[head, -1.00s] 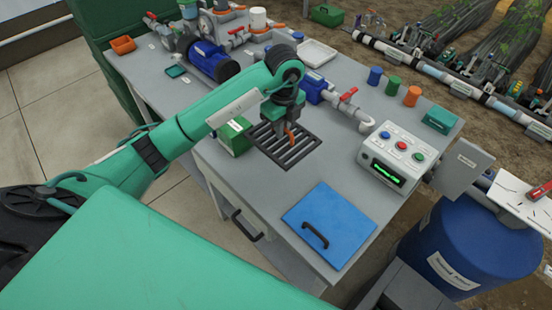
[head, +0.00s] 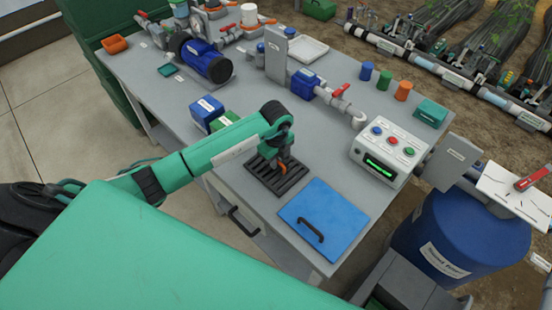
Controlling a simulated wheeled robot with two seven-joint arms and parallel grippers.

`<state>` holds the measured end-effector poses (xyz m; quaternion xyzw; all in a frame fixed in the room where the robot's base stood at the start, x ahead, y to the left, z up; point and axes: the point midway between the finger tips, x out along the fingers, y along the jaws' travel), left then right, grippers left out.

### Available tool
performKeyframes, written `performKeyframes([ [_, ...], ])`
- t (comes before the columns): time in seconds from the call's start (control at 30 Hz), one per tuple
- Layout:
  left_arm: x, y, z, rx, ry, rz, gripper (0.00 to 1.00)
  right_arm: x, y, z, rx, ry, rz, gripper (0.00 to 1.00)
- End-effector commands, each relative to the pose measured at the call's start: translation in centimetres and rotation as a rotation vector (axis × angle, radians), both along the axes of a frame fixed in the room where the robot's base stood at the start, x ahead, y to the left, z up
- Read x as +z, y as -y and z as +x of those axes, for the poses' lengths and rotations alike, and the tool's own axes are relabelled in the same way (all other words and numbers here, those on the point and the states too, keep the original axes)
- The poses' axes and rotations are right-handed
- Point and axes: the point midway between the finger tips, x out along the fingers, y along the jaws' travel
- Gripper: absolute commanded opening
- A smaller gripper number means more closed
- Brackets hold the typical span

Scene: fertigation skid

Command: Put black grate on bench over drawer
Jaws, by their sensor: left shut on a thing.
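The black slotted grate (head: 263,181) is at the front part of the grey bench top (head: 232,180), close to the front edge and above the drawer's black handle (head: 242,222). My left gripper (head: 282,167) is over the grate, pointing down and shut on it. The gripper and arm hide part of the grate's far side. I cannot tell whether the grate touches the bench or hangs just above it. My right gripper is not in view.
A blue panel with a black handle (head: 336,215) lies right beside the grate. A control box (head: 388,150) stands farther right. Green (head: 222,122) and blue (head: 205,108) boxes stand behind my left arm. Bench space behind the grate is clear.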

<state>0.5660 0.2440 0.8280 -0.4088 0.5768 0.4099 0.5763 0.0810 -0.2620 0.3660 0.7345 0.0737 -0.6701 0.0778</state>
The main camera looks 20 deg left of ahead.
Motion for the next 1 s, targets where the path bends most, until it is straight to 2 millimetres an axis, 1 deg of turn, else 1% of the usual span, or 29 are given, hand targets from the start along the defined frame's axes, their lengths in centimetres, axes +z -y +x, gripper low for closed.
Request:
performKeyframes([
  [0.17,0.1,0.0,0.1,0.000,0.002,-0.001,0.00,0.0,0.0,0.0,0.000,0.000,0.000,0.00],
  [0.27,-0.2,0.0,0.1,0.000,0.001,0.000,0.00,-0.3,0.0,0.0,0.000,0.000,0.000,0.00],
  [0.3,-0.3,0.0,0.0,0.000,0.001,0.000,0.12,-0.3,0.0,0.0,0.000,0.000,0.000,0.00],
  [0.37,-0.2,0.0,0.0,0.000,0.001,0.000,0.24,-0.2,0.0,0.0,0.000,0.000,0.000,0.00],
  [0.4,-0.2,0.0,0.0,0.000,0.001,0.000,0.32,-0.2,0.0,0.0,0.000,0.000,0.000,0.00],
  [0.67,-0.2,0.0,0.0,0.000,0.001,0.000,0.32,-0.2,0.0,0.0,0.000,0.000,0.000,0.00],
  [0.77,0.3,0.0,0.0,0.000,0.002,-0.001,0.32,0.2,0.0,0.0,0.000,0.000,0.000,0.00],
  [0.8,0.5,0.0,0.1,0.000,0.004,-0.001,0.32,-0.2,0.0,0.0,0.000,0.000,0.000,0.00],
  [0.87,1.3,0.0,0.2,0.000,0.005,-0.001,0.32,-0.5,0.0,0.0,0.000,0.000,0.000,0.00],
  [1.0,4.0,0.0,0.2,-0.001,0.007,0.000,0.32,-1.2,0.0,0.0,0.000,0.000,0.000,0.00],
])
